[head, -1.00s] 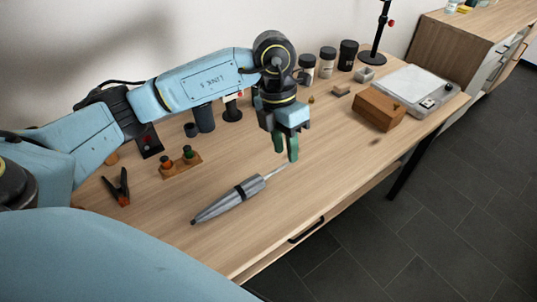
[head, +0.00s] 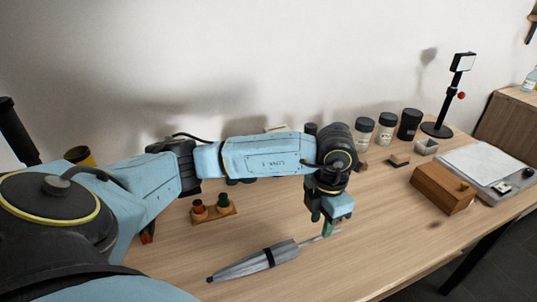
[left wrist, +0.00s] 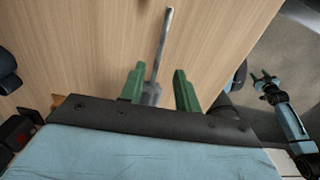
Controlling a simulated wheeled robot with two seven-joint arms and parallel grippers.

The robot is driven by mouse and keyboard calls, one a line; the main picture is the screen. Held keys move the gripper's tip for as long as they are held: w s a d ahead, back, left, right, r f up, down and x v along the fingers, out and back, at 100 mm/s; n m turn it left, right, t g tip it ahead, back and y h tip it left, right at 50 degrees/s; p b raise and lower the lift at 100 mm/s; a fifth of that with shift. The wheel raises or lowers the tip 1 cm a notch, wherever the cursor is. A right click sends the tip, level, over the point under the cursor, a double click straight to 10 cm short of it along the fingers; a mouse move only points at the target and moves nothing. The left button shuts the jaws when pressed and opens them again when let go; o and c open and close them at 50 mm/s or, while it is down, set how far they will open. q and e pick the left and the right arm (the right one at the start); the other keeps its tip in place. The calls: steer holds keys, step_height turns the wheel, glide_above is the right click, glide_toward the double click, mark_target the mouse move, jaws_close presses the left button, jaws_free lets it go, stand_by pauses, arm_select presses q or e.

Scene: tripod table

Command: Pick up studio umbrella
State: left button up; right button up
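The studio umbrella is folded, with a grey canopy (head: 240,268), a black band and a thin metal shaft. It lies on the wooden table (head: 330,272), its shaft pointing right. My left gripper (head: 323,226) is over the shaft in the head view. In the left wrist view, my left gripper (left wrist: 158,88) has its green fingers wide apart. The umbrella's shaft (left wrist: 161,45) runs up the picture in line with the gap, and part of the canopy (left wrist: 151,92) shows between the fingers. My right gripper (left wrist: 263,80) is small at the right there, its fingers apart.
A wooden box (head: 442,188) and a white-topped scale (head: 480,165) stand at the right. Several jars, including a black one (head: 409,124), stand at the back near a black stand (head: 437,128). The table around the umbrella is clear.

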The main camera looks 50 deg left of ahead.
mark_target(318, 237)
arm_select(q)
step_height(318, 237, down, 6)
steer(key=shift+a+r+b, duration=0.1)
steer(key=shift+r+b, duration=0.05)
steer(key=shift+b, duration=0.35)
arm_select(e)
steer(key=w, duration=0.3)
steer(key=shift+a+r, duration=0.25)
arm_select(q)
steer(key=shift+c, duration=0.2)
jaws_close()
